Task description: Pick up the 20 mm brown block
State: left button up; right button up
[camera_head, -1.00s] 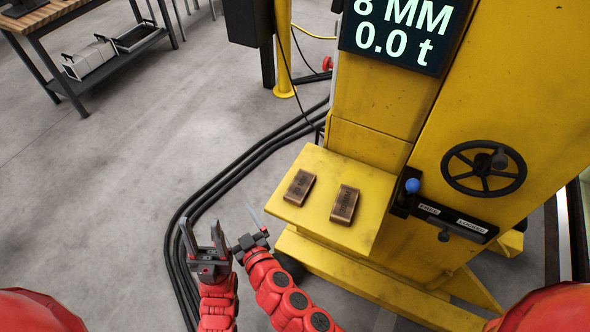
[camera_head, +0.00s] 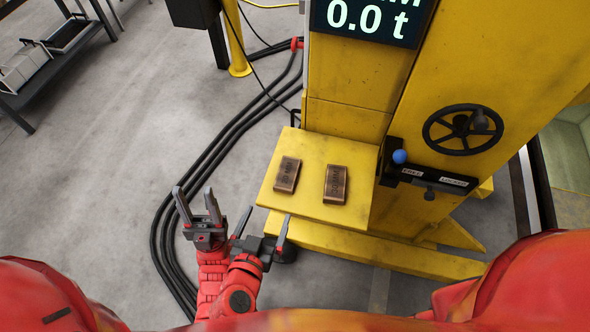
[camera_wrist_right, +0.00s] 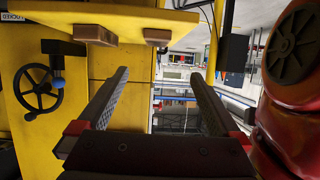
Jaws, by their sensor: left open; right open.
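Two brown blocks lie flat, apart, on a yellow shelf (camera_head: 310,209): a left block (camera_head: 287,174) and a right block (camera_head: 335,184). Their stamped markings are too small to read, so I cannot tell which is 20 mm. Both also show edge-on near the top of the right wrist view, one closer to the handwheel (camera_wrist_right: 94,34), one further away (camera_wrist_right: 157,36). My left gripper (camera_head: 196,207) is open and empty, left of the shelf. My right gripper (camera_head: 261,230) is open and empty, just off the shelf's front left; its fingers (camera_wrist_right: 158,90) also show in the wrist view.
A yellow machine column with a display (camera_head: 368,18) rises behind the shelf. A black handwheel (camera_head: 462,130) and a blue-knobbed lever (camera_head: 399,157) are on its right. Black cables (camera_head: 213,145) run along the floor at left. A dark workbench (camera_head: 60,58) stands at the far left.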

send_near(288, 171)
jog(key=p+x, duration=0.2)
jog(key=shift+w+f+p, duration=0.2)
jog(key=shift+p, duration=0.15)
jog(key=p+x, duration=0.3)
jog(key=x, duration=0.1)
jog(key=shift+w+d+f+p, duration=0.1)
jog(key=shift+w+d+p, duration=0.05)
jog(key=shift+w+p, duration=0.2)
jog(key=shift+w+f, duration=0.25)
jog(key=shift+w, duration=0.05)
jog(key=c, duration=1.4)
jog(key=shift+r, duration=0.2)
jog(key=shift+c, duration=0.2)
